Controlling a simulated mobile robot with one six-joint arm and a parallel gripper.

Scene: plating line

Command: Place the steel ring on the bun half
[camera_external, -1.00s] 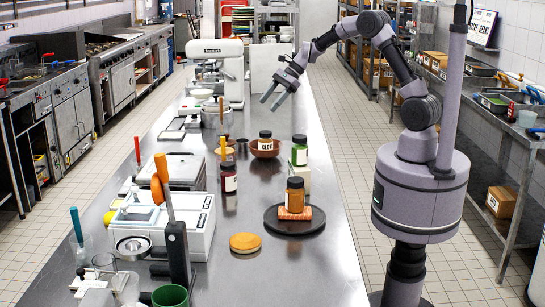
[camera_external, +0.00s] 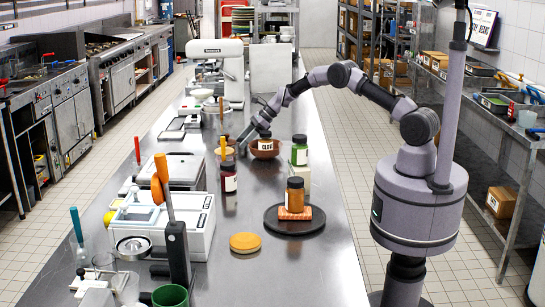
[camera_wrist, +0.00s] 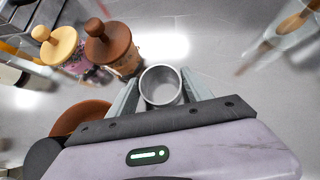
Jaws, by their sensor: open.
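The steel ring (camera_wrist: 161,86) is a short, open metal tube in the wrist view. It stands on the steel counter between the two fingers of my gripper (camera_wrist: 161,92). The fingers are open on either side of it; whether they touch it I cannot tell. In the external view my gripper (camera_external: 241,146) is low at the counter, left of the brown bowl, and the ring cannot be made out. A flat, round, orange-brown disc (camera_external: 245,242), which looks like the bun half, lies on the counter nearer the camera, well away from my gripper.
A brown bowl (camera_external: 265,153) is close beside my gripper, with a labelled jar at it. A dark red jar (camera_external: 229,179) and a green jar (camera_external: 299,151) stand near.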

